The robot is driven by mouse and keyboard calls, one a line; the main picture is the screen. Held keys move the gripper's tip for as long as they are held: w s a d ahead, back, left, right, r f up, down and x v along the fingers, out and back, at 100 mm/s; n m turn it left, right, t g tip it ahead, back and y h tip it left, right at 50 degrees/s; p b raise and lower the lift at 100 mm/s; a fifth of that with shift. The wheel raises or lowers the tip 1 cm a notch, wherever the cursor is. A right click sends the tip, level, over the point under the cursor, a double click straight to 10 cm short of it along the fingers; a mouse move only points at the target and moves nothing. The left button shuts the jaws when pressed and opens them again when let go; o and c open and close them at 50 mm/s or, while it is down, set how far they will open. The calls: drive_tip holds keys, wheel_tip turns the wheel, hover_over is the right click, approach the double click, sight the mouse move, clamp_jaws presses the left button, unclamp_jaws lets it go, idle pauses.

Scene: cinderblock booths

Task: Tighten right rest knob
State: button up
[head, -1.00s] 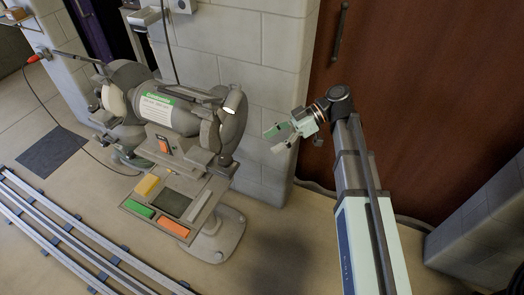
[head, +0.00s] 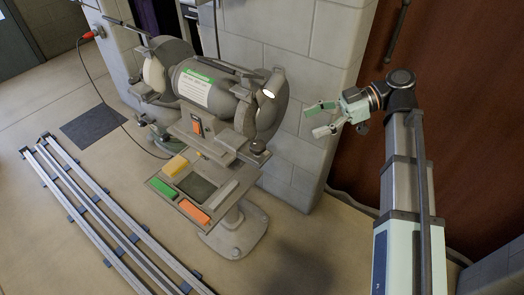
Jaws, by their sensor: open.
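The bench grinder (head: 205,88) stands on a pedestal left of centre, with a wheel at each end. At its right wheel (head: 268,115) is a work rest with a small dark knob (head: 258,148) low on its right side; the knob is small and its details are hard to make out. My gripper (head: 311,120) is open and empty, its fingers pointing left towards the right wheel. It hangs in the air to the right of the knob and above it in the picture, clearly apart from the grinder.
A lamp (head: 273,82) sits over the right wheel. The grinder's front tray holds yellow (head: 175,166), green (head: 163,188) and orange (head: 194,213) blocks. A cinderblock wall (head: 310,60) stands close behind. Rails (head: 100,215) lie on the floor at left.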

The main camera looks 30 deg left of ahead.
sight(258, 144)
drive_tip(key=x, duration=1.5)
drive_tip(key=shift+d, duration=0.1)
drive_tip(key=c, duration=1.1)
